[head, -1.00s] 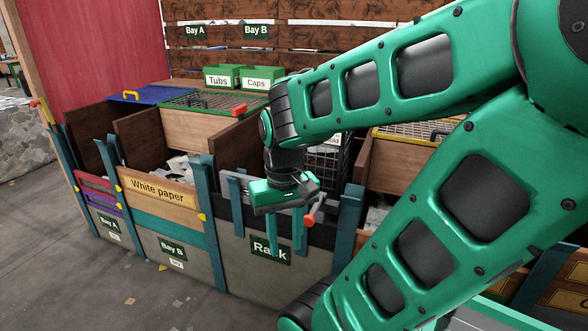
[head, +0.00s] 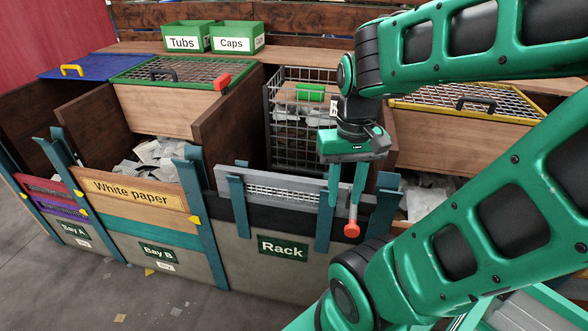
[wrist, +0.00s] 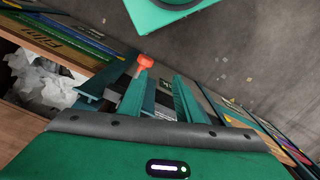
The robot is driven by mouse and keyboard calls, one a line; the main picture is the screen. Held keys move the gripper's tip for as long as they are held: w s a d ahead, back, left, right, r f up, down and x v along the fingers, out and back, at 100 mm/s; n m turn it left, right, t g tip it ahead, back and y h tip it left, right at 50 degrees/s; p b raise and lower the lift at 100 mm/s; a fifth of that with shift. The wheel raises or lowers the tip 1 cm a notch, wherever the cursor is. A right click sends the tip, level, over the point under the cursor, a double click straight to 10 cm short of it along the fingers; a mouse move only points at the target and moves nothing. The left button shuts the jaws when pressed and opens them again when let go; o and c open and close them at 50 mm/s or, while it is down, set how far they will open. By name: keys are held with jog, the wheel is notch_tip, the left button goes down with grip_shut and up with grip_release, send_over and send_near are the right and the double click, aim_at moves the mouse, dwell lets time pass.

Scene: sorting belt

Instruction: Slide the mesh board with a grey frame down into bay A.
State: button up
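The mesh board with a grey frame (head: 262,180) stands upright in the front of the rack (head: 300,222), its top edge showing between teal posts. Its lower part is hidden. My gripper (head: 347,203) points down by the right part of the board, fingers apart, with nothing seen between them. An orange knob on a grey stem (head: 352,230) is just by the fingertips; it also shows in the wrist view (wrist: 146,60). I cannot tell what it belongs to. Bay A (head: 73,229) is at the far left, with a red board (head: 45,188) and a purple board (head: 60,208) in its front.
Bay B (head: 158,251) with a White paper board (head: 132,194) lies between bay A and the rack. Teal posts (head: 205,220) rise between bays. A wire basket (head: 285,135) stands behind the rack. Lidded bins and green Tubs and Caps boxes are behind.

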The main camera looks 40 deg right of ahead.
jog(key=shift+a, duration=0.15)
jog(key=shift+o, duration=1.6)
jog(key=shift+s+r, duration=0.2)
jog(key=shift+s, duration=0.1)
jog(key=n+t+y, duration=0.3)
jog(key=n+t, duration=0.1)
jog(key=n, duration=0.9)
send_near(290, 177)
jog(key=x, duration=0.6)
jog(key=shift+w+a+f, duration=0.15)
jog(key=shift+a+f, duration=0.1)
jog(key=shift+a, duration=0.2)
jog(key=shift+w+f+n, duration=0.1)
jog(key=shift+f+n, duration=0.1)
jog(key=shift+n, duration=0.2)
jog(key=shift+w+f, duration=0.1)
jog(key=shift+f, duration=0.4)
jog(key=x, duration=1)
jog(key=shift+d, duration=0.2)
